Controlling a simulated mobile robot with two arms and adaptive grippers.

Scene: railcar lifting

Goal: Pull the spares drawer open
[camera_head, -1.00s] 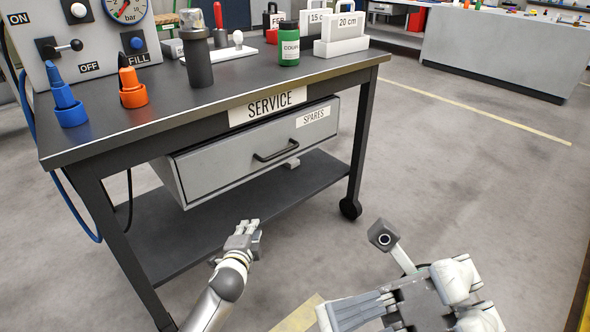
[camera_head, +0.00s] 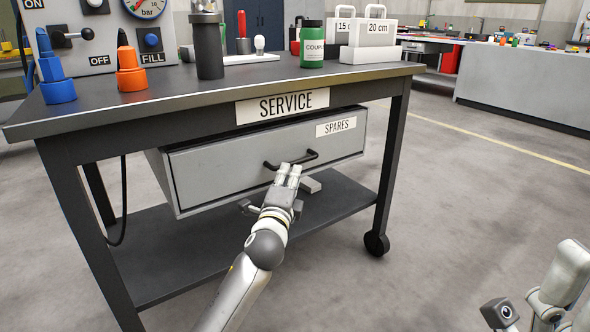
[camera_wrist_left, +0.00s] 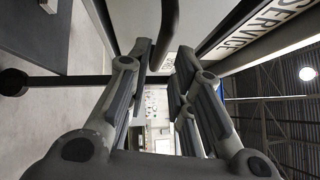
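The grey spares drawer (camera_head: 220,165) hangs under the workbench top, its front facing me, with a SPARES label (camera_head: 336,127) at its upper right. I cannot tell whether it stands slightly out. Its dark bar handle (camera_head: 310,156) is in the middle of the front. Contact is not clear. My right arm shows only at the lower right, its fingers out of view.
The bench top (camera_head: 270,88) carries a blue nozzle (camera_head: 55,75), an orange nozzle (camera_head: 130,68), a dark cylinder (camera_head: 208,50), a green bottle (camera_head: 312,45) and white blocks. A lower shelf (camera_head: 170,265) and a caster (camera_head: 376,243) are below. The floor to the right is clear.

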